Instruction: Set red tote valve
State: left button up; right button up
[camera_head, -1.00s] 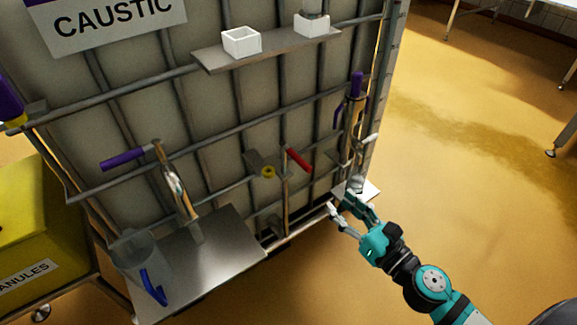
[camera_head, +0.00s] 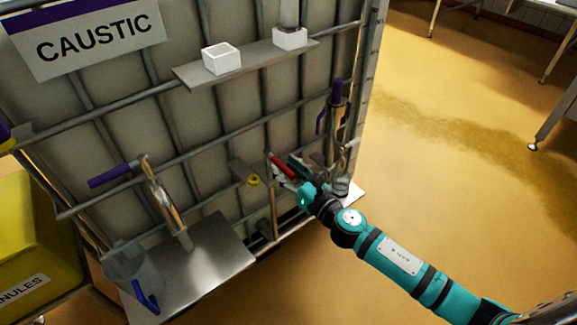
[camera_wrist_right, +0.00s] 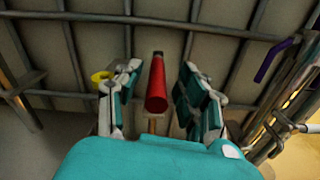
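The red valve handle (camera_head: 282,166) is on the front of the caged tote marked CAUSTIC (camera_head: 100,38). In the right wrist view the red handle (camera_wrist_right: 156,86) points toward the camera, between the two fingers. My right gripper (camera_wrist_right: 158,92) is open around it, with a gap visible on both sides. In the head view my right gripper (camera_head: 288,170) is at the red handle and partly hides its lower end. My left gripper is not in view.
A purple-handled valve (camera_head: 115,175) stands left above a metal shelf (camera_head: 205,262) with a clear jug (camera_head: 125,262). A purple-handled fitting (camera_head: 335,95) is at right. A yellow ring (camera_head: 253,180) sits left of the red handle. Open floor lies right.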

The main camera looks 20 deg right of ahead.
jog(key=shift+w+a, duration=0.2)
jog(key=shift+w, duration=0.15)
jog(key=shift+s, duration=0.1)
grip_shut()
